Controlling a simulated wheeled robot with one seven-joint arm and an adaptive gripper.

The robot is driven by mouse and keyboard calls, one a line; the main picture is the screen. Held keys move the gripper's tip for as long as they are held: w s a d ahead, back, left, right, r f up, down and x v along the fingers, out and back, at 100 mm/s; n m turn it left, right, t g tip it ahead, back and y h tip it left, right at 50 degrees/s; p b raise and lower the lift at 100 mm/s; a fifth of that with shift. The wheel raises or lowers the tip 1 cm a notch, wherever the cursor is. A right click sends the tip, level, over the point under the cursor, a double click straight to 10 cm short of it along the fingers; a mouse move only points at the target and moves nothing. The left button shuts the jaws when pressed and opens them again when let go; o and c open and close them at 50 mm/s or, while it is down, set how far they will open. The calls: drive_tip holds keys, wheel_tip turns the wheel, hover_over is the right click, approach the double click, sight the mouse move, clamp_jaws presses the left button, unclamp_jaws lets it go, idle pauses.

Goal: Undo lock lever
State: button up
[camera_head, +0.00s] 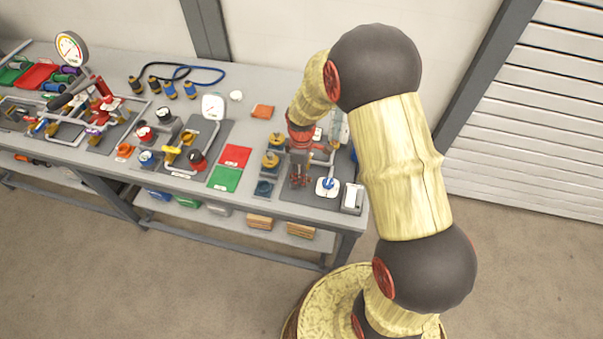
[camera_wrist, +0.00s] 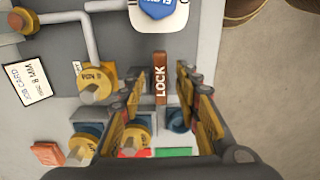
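The lock lever, a narrow brown bar with white LOCK lettering (camera_wrist: 160,84), stands in the middle of the wrist view. My gripper (camera_wrist: 160,92) has its two fingers apart, one to each side of the lever, with a gap showing on both sides. I cannot tell how far the fingertips are above the panel. In the head view my gripper (camera_head: 300,180) points down over the right-hand panel on the bench and hides the lever there.
A white unit with a blue knob (camera_wrist: 157,7) sits beyond the lever. Yellow-capped valves (camera_wrist: 97,82) and grey pipes stand to the left, beside a white job card (camera_wrist: 31,83). A white gauge (camera_head: 213,106) and red mat (camera_head: 236,155) lie further left on the bench.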

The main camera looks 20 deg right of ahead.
wheel_tip(320, 180, up, 12)
idle(0.4)
drive_tip(key=shift+f, duration=0.15)
idle(0.3)
drive_tip(key=s+a+r+m+t+b, duration=0.1)
drive_tip(key=s+r+m, duration=0.4)
drive_tip(key=s, duration=0.6)
drive_tip(key=s+a+r+m+t+b, duration=0.2)
drive_tip(key=s+r+m+t+b, duration=0.2)
drive_tip(key=s+r, duration=0.6)
drive_tip(key=shift+s+a+m+t+b, duration=0.3)
drive_tip(key=shift+s+m+b, duration=0.4)
drive_tip(key=shift+m+b, duration=0.3)
